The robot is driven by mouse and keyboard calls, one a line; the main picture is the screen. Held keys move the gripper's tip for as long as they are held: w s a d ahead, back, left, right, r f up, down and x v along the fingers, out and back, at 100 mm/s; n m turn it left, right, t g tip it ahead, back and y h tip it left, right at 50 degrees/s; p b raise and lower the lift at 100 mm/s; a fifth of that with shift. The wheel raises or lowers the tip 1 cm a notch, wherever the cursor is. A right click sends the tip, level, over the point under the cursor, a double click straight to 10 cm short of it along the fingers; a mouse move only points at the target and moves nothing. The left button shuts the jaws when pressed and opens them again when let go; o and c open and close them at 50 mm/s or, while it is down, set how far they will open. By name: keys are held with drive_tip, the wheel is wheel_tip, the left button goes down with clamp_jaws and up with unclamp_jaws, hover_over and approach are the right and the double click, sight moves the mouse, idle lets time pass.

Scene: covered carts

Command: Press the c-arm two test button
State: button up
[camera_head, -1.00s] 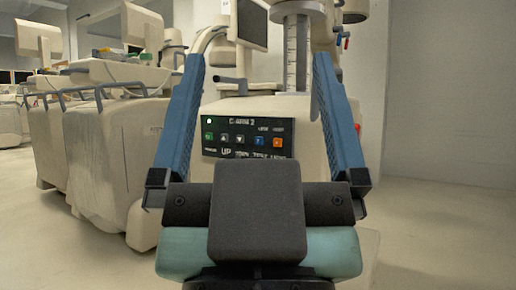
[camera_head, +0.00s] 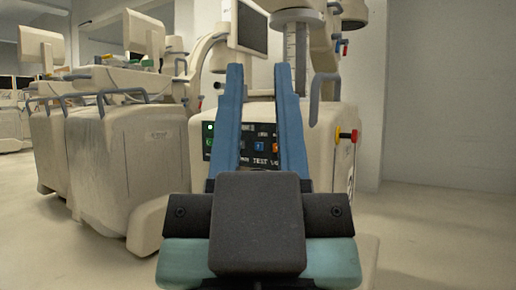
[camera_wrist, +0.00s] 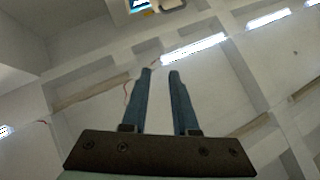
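The C-arm two control panel (camera_head: 249,141) is a black strip on the front of a cream cart, partly hidden by my gripper's fingers. Its small blue button (camera_head: 259,146), above the word TEST, shows between the two fingers in the head view. An orange button beside it is partly covered by the right finger. The wrist view shows the same empty gap (camera_wrist: 160,71) against the ceiling. Contact with the panel is not visible.
A second cream cart (camera_head: 125,150) with handles stands to the left. The C-arm cart (camera_head: 335,140) carries a monitor (camera_head: 248,28), a column and a red and yellow knob (camera_head: 347,135) on its right side. A plain wall and open floor (camera_head: 440,230) lie to the right.

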clamp_jaws()
idle(1.1)
